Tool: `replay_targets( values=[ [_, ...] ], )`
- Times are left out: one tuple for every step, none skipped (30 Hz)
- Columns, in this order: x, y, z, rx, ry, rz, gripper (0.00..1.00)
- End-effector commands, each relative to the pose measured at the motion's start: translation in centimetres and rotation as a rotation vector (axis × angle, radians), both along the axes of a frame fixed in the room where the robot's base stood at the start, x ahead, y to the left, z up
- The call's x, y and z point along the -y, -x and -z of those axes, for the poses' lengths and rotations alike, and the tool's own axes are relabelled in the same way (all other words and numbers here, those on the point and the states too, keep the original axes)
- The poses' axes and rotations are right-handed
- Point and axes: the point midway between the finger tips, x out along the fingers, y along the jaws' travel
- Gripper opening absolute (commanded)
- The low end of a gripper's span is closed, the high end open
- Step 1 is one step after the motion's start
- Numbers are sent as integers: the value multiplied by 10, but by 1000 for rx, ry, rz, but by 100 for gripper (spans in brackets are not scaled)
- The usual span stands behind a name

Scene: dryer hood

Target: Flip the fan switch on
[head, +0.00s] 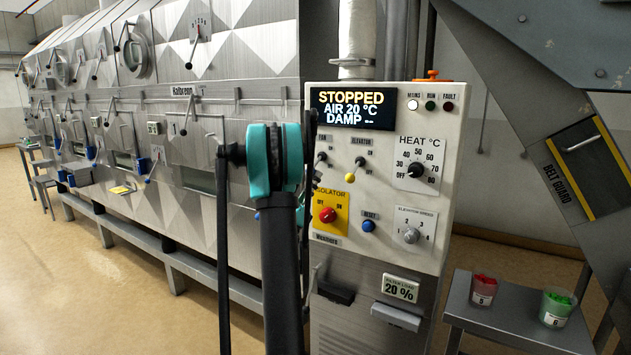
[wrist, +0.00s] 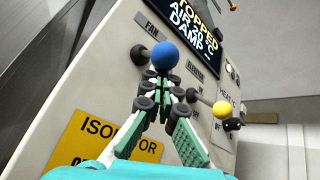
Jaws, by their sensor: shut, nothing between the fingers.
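The fan switch is a small lever with a blue ball tip (wrist: 165,55) below the FAN label in the wrist view. In the head view its upper part (head: 321,158) shows, while the rest is hidden behind my arm. My gripper (wrist: 164,88) is shut and empty. Its fingertips appear just below the blue ball in the wrist picture; I cannot tell whether they touch it. In the head view the fingers are mostly hidden behind my arm. The display (head: 353,108) reads STOPPED, AIR 20 °C, DAMP.
The elevator lever with a yellow ball (wrist: 221,108) is close to the right of my fingers. The red isolator knob (head: 327,215) and blue reset button (head: 368,226) lie below. A heat dial (head: 416,170) is farther right. A side table (head: 510,318) holds two cups.

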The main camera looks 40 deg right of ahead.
Motion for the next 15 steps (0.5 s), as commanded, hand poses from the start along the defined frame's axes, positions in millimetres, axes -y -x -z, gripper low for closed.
replay_targets(
  values=[
    [-2,1,-1,-5,-11,-1,0],
    [-2,1,-2,-7,-20,-1,0],
    [-3,1,-3,-13,-32,-1,0],
    [-4,1,-4,-18,-43,-2,0],
    [-5,2,-5,-23,-57,-3,0],
    [-6,2,-6,-31,-74,-3,0],
    [-7,3,-7,-36,-90,-3,0],
    [-8,3,-8,-43,-106,-3,0],
    [-9,4,-10,-54,-131,-4,0],
    [-10,4,-11,-63,-151,-5,0],
    [-12,4,-13,-71,-171,-4,0],
    [-13,5,-15,-83,-200,-4,0],
    [-14,5,-16,-92,-222,-4,0],
    [-15,6,-18,-101,-245,-5,0],
    [-16,7,-20,-113,-273,-4,0]
  ],
)
